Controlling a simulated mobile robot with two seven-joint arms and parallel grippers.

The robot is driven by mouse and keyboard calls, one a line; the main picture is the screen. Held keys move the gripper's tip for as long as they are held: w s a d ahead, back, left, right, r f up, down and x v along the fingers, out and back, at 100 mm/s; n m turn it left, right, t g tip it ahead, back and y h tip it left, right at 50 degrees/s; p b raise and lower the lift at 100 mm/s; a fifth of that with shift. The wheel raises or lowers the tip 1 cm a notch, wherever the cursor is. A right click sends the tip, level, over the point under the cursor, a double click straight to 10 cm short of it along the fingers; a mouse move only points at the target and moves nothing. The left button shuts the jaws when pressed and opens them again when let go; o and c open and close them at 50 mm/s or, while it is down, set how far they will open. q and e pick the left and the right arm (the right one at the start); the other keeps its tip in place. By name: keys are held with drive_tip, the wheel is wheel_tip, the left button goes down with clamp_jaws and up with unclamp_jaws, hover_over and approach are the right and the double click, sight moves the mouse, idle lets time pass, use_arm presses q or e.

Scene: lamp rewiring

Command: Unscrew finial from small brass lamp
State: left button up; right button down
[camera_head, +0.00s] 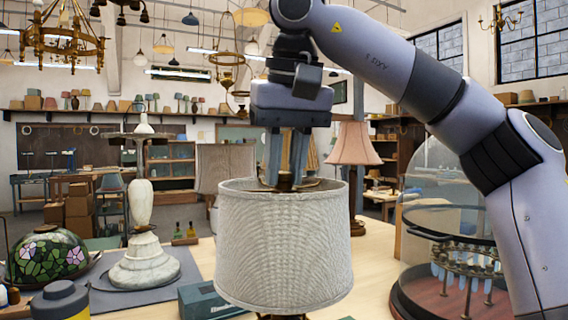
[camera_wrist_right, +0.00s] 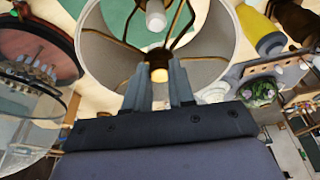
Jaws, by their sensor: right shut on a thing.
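The small brass lamp stands on the bench in front of me with a grey drum shade (camera_head: 284,250). A sliver of its brass base (camera_head: 283,317) shows under the shade. My right gripper (camera_head: 284,183) points straight down, with its fingertips at the shade's top opening. In the wrist view the right gripper (camera_wrist_right: 161,75) is shut on the small brass finial (camera_wrist_right: 160,74) at the centre of the shade frame (camera_wrist_right: 185,38). The fingers mostly hide the finial in the head view. A white bulb (camera_wrist_right: 156,17) shows inside the shade. My left gripper is not in view.
A white marble lamp (camera_head: 143,225) and a stained-glass shade (camera_head: 48,257) stand at the left. A yellow-and-grey container (camera_head: 62,302) is at the front left. A glass dome (camera_head: 445,215) stands at the right, and a pink-shaded lamp (camera_head: 353,145) behind.

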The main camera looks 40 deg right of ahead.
drive_tip(key=n, duration=0.2)
drive_tip(key=n+y, duration=0.1)
drive_tip(key=n, duration=0.2)
drive_tip(key=shift+d+y, duration=0.1)
drive_tip(key=shift+y, duration=0.2)
drive_tip(key=c, duration=0.9)
unclamp_jaws()
